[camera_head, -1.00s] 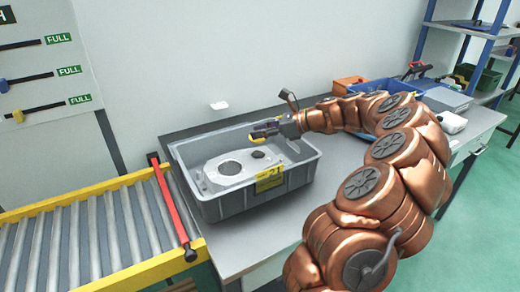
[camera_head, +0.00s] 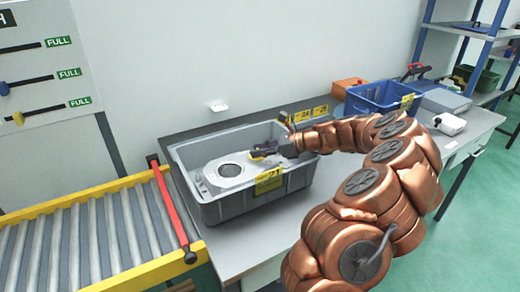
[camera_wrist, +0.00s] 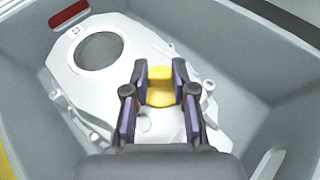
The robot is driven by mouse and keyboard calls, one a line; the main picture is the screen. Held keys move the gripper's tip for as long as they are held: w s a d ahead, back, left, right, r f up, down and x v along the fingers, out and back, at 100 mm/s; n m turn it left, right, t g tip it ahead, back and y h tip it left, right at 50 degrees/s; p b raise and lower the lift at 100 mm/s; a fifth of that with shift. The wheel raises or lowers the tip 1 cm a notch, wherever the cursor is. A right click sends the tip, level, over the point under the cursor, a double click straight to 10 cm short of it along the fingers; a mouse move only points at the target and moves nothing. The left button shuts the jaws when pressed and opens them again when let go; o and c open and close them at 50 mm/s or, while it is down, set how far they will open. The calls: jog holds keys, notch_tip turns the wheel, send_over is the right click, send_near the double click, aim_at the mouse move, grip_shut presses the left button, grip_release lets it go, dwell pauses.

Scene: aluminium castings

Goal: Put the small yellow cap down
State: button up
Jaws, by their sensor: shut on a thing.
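The small yellow cap (camera_wrist: 160,84) is between the two fingers of my gripper (camera_wrist: 159,95) in the wrist view. My gripper is shut on it. In the head view my gripper (camera_head: 262,151) is inside the grey bin (camera_head: 238,209), over the right part of a pale aluminium casting (camera_head: 216,175). The casting also shows below the cap in the wrist view (camera_wrist: 88,88), with a large round hole at its left. I cannot tell whether the cap touches the casting. The casting's surface directly under the cap is hidden.
The bin has a yellow label marked 21 (camera_head: 269,180) and stands on a grey workbench (camera_head: 240,249). A roller conveyor (camera_head: 80,240) with a red bar is at the left. A blue crate (camera_head: 376,98) and an orange box (camera_head: 347,86) stand behind my arm.

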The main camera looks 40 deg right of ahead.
jog(key=o, duration=0.7)
jog(key=shift+o, duration=0.2)
jog(key=shift+s+d+r, duration=0.15)
jog(key=shift+d+r, duration=0.05)
jog(key=shift+r, duration=0.1)
jog(key=b+v, duration=0.1)
jog(key=v, duration=1)
jog(key=shift+s+b, duration=0.25)
jog(key=shift+b, duration=0.1)
